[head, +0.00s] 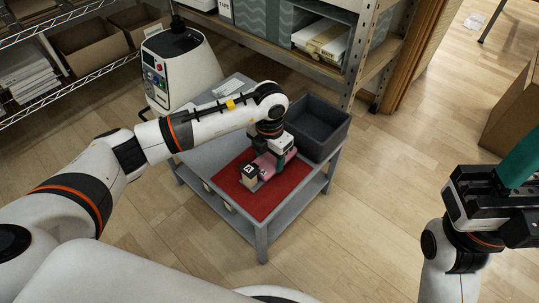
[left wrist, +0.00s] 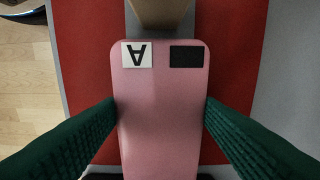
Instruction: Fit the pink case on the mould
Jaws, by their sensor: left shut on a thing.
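The pink case (head: 265,163) is in my left gripper (head: 279,160), over the red mat on the small grey table. In the left wrist view the pink case (left wrist: 162,110) lies flat between the two green fingers, which touch its sides. Its top face has a white label with a letter A, upside down in that view, and a black rectangle. A tan block (head: 250,180), which looks like the mould, is just beyond the case's labelled end. It also shows in the left wrist view (left wrist: 160,12); whether they touch is unclear. My right gripper (head: 505,185) is far right, away from the table, its opening hidden.
The red mat (head: 275,192) covers the table's front part. A dark grey bin (head: 318,128) stands at the table's back right. A white machine with buttons (head: 182,65) stands behind. Shelves line the back; the floor right of the table is clear.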

